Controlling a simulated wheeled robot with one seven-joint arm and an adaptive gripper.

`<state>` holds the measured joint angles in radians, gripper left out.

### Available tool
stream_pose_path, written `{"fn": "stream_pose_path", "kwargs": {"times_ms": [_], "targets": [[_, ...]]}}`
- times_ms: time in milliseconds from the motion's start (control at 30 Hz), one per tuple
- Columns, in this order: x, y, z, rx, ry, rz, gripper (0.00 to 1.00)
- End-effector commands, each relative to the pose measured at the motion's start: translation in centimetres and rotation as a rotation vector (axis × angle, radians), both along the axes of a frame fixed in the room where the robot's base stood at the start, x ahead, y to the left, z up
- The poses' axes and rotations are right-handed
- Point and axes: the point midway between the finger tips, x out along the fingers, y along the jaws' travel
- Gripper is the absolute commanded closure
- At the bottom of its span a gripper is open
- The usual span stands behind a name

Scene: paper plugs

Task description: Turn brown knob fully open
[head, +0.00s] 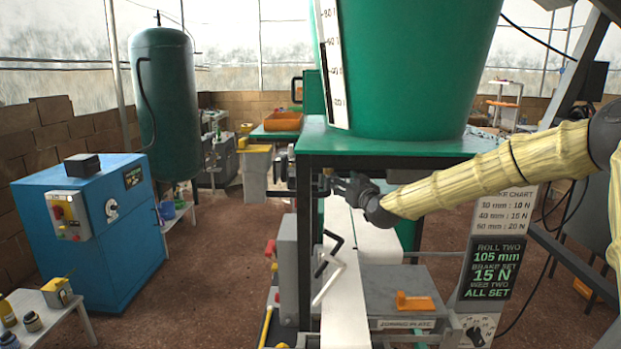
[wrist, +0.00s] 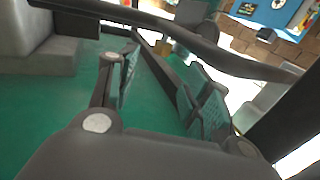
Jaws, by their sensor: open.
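I cannot make out a brown knob for certain in either view. Dark round fittings (head: 278,166) show at the left edge of the green table frame, too small to tell what they are. My gripper (head: 335,185) is beside the green frame's front post, under the green tabletop, at the end of my yellow-sleeved arm. In the wrist view my gripper (wrist: 163,80) has its two padded fingers apart, with nothing held between them. A green surface lies behind the fingers there.
A green table (head: 400,146) carries a large green tank (head: 420,70). Below are a white strip (head: 342,290), a grey box (head: 287,262) and an orange handle (head: 414,302) on a grey block. A blue cabinet (head: 125,245) stands left, with open brown floor (head: 215,270) between.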

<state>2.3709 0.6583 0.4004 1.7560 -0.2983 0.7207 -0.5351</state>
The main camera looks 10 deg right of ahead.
Motion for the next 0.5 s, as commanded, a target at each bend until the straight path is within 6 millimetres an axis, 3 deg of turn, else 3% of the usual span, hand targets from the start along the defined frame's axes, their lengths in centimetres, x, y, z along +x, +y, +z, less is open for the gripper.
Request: {"fn": "stream_pose_path", "kwargs": {"times_ms": [500], "targets": [[5.6,0.9,0.1,0.001,0.003,0.003,0.51]]}}
